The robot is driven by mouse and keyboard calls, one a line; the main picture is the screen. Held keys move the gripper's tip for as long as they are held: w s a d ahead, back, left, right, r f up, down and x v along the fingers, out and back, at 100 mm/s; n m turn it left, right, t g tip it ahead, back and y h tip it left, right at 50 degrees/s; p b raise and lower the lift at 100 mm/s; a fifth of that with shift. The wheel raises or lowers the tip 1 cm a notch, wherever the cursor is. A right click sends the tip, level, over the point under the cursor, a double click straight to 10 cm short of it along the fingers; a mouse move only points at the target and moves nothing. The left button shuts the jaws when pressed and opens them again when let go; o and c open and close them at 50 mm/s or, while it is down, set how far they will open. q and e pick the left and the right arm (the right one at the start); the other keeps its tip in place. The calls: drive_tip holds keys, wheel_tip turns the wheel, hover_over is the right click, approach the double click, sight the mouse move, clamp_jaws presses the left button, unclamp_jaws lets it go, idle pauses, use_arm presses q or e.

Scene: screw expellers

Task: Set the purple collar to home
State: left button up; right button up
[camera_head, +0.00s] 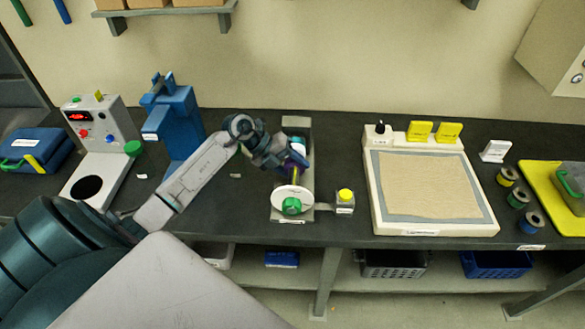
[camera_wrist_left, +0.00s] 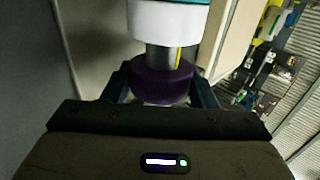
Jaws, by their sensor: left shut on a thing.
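The screw expeller (camera_head: 305,185) stands at the middle of the bench, with a white disc and a green knob (camera_head: 291,206) at its front. The purple collar (camera_head: 298,160) is on its shaft, partly hidden by my left gripper (camera_head: 289,163). In the left wrist view the purple collar (camera_wrist_left: 162,82) sits around a grey metal shaft below a white cylinder. My left gripper (camera_wrist_left: 164,90) is shut on the collar, one finger on each side. A yellow mark shows on the shaft above the collar. My right gripper is not in view.
A small box with a yellow button (camera_head: 345,196) stands right of the expeller. A blue press (camera_head: 173,115) and a control panel (camera_head: 97,125) stand to the left. A framed beige pad (camera_head: 430,226) lies to the right. Some bench between them is clear.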

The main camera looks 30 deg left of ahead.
use_arm(q)
drive_tip(key=shift+w+a+f+b, duration=0.1)
drive_tip(key=shift+w+a+b, duration=0.3)
drive_tip(key=shift+w, duration=0.2)
drive_tip(key=shift+w+a+b, duration=0.35)
drive_tip(key=shift+w+a, duration=0.05)
drive_tip(key=shift+w, duration=0.2)
drive_tip(key=shift+r, duration=0.2)
drive_tip(key=o, duration=1.4)
drive_tip(key=shift+c, duration=0.2)
drive_tip(key=shift+w+f, duration=0.1)
drive_tip(key=shift+f, duration=0.05)
drive_tip(key=p+v, duration=0.5)
drive_tip(key=v, duration=0.6)
drive_tip(key=shift+f, duration=0.15)
